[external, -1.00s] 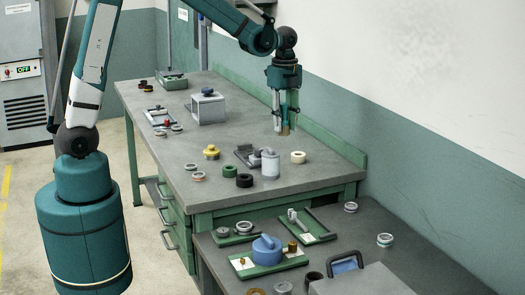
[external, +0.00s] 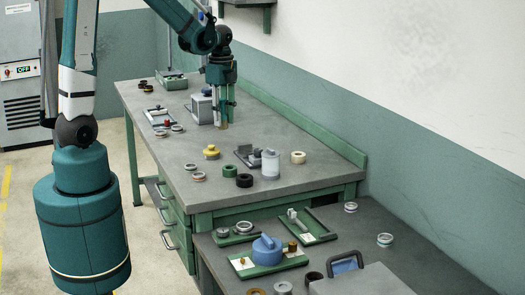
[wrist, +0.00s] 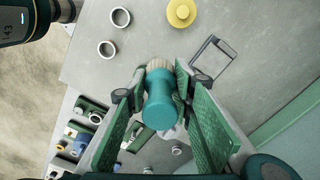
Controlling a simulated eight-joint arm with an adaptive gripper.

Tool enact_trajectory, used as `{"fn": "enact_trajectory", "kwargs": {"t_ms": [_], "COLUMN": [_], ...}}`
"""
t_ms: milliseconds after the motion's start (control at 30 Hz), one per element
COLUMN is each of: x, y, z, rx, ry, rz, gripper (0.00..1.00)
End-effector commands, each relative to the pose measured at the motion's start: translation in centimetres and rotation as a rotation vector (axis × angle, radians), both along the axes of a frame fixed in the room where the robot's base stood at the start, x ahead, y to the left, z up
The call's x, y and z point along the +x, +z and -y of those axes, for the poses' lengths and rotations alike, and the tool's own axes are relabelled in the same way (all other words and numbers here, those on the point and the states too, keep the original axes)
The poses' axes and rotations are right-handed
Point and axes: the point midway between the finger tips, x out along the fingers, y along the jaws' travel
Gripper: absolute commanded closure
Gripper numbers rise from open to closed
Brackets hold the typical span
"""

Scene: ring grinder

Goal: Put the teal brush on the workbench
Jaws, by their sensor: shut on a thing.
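The teal brush (wrist: 160,98) is between the fingers of my gripper (wrist: 160,92) in the wrist view, its beige bristles pointing away from the palm. My gripper is shut on its teal body. In the external view my gripper (external: 224,108) points down over the far half of the grey-topped workbench (external: 270,125), beside the grey box. The beige bristle end of the brush (external: 222,125) shows below the fingers; the rest is mostly hidden by them. I cannot tell whether the bristles touch the bench top.
The grey box (external: 202,108) stands just left of my gripper. The bench top right of my gripper is clear.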

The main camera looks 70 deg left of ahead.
Motion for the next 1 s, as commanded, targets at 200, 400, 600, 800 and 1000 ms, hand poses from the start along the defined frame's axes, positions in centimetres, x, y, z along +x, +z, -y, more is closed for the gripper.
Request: {"fn": "enact_trajectory", "kwargs": {"t_ms": [200,400,600,800,1000], "x": [-1.3,-1.3,-1.2,-1.3,-1.3], "y": [-0.9,-2.6,-4.4,-5.0,-5.1], "z": [-0.8,-0.8,-0.8,-0.7,-0.7], "rx": [0.000,0.000,0.000,0.000,0.000], "ry": [0.022,0.021,0.021,0.020,0.020], "rz": [0.000,0.000,0.000,0.000,0.000], "gripper": [0.91,0.91,0.91,0.91,0.91]}}
